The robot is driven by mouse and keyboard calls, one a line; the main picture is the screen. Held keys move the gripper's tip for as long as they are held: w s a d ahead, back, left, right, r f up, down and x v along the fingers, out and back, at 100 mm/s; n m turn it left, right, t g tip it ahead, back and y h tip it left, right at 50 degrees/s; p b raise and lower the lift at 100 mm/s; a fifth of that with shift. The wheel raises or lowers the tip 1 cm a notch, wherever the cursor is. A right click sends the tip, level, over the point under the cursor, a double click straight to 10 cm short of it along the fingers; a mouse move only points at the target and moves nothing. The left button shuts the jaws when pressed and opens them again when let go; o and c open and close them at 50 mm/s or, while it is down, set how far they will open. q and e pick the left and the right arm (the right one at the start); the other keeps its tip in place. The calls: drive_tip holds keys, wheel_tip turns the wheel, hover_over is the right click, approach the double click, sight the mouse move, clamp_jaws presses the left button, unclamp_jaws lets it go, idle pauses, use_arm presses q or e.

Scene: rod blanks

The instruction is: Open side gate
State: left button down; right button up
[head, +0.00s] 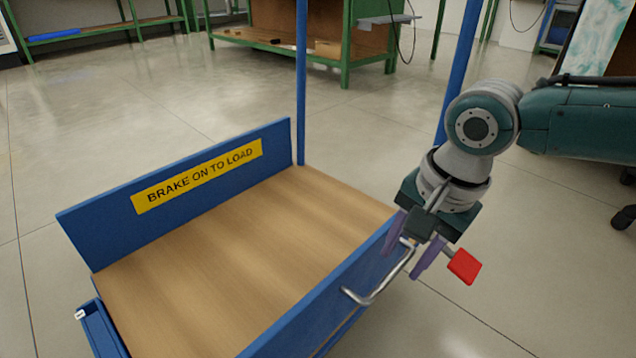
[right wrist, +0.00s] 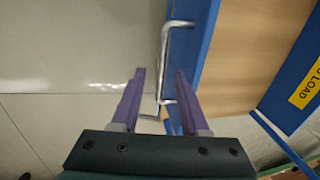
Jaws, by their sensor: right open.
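The cart's near side gate (head: 322,302) is a blue panel standing upright along the wooden deck. A bent silver handle (head: 372,297) sticks out from its outer face. My right gripper (head: 404,262) is open at the handle's far end, pointing down. In the right wrist view, the handle (right wrist: 164,60) shows between the two purple fingers (right wrist: 157,74), beside the blue gate (right wrist: 207,38). I see no finger clearly touching it. A red block (head: 464,266) on a short grey stem shows just right of the fingers; its mount is hidden. My left gripper is out of view.
The opposite blue side panel (head: 180,182) stands upright with a yellow "BRAKE ON TO LOAD" label. The wooden deck (head: 235,245) is bare. Blue posts (head: 301,80) rise at the cart's far end. Green benches (head: 345,75) stand far back; the floor between is clear.

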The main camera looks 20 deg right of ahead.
sight(390, 278)
drive_tip(key=f+b, duration=0.2)
drive_tip(key=f, duration=0.1)
drive_tip(key=w+f+b, duration=0.1)
drive_tip(key=shift+a+f, duration=0.2)
drive_tip(key=shift+a, duration=0.05)
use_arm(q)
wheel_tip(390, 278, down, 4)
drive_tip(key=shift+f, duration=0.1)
use_arm(e)
drive_tip(key=shift+c, duration=0.2)
clamp_jaws()
idle(0.8)
